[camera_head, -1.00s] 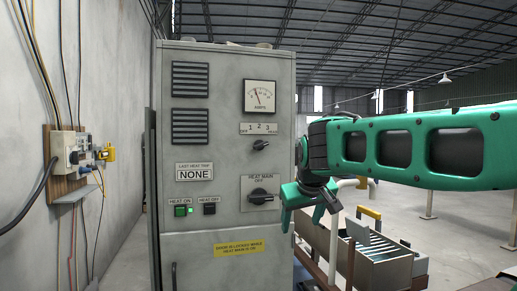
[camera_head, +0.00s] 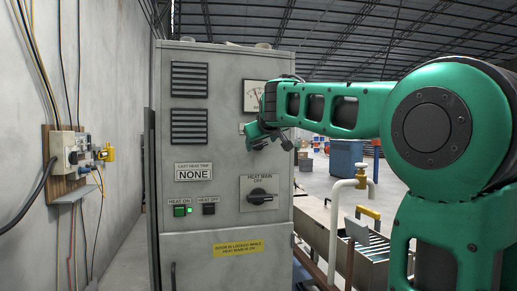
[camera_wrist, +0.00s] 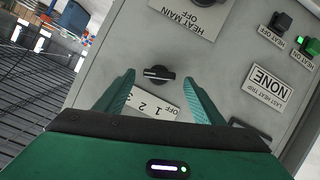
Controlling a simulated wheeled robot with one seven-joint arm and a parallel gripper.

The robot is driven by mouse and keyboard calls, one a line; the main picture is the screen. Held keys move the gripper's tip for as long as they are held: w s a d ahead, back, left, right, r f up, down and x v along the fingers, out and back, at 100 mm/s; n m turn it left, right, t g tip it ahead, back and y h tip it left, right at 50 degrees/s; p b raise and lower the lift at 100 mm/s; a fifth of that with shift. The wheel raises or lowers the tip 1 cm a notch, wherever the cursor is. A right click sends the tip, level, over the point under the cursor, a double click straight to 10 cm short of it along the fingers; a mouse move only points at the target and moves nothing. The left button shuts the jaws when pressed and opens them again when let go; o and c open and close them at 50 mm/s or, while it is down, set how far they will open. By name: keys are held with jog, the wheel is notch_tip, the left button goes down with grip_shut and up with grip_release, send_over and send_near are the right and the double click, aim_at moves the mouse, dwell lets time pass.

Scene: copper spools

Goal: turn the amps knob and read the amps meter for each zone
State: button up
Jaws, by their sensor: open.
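The grey control cabinet (camera_head: 225,120) stands in front of me. The amps meter (camera_head: 254,95) is at its upper right, its right part covered by my arm. The black amps knob (camera_wrist: 159,73) shows in the wrist view beside its scale plate (camera_wrist: 152,105) marked OFF, 1, 2, 3. In the head view my arm hides the knob and most of the plate. My gripper (camera_wrist: 158,88) is open, and in the wrist view its green fingers appear on either side of the knob. I cannot tell whether they touch it. The gripper also shows in the head view (camera_head: 268,141).
Below are the heat main switch (camera_head: 262,197), the lit green heat-on button (camera_head: 180,211) and the heat-off button (camera_head: 209,209). A yellow warning label (camera_head: 238,248) is lower down. A pipe and a metal bin (camera_head: 385,268) stand right of the cabinet.

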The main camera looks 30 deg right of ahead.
aim_at(259, 146)
jog(key=shift+x, duration=1.5)
jog(key=shift+d, duration=0.1)
jog(key=c, duration=1)
jog(key=shift+c, duration=0.2)
jog(key=shift+a+n+h, duration=0.2)
jog(key=shift+n+h, duration=0.1)
jog(key=shift+n, duration=0.2)
jog(key=shift+a+f+n+h, duration=0.15)
jog(key=shift+n+h, duration=0.45)
jog(key=shift+n, duration=0.4)
jog(key=shift+d+f+n+h, duration=0.1)
jog(key=shift+n+h, duration=0.5)
jog(key=shift+n, duration=0.4)
jog(key=shift+a, duration=0.1)
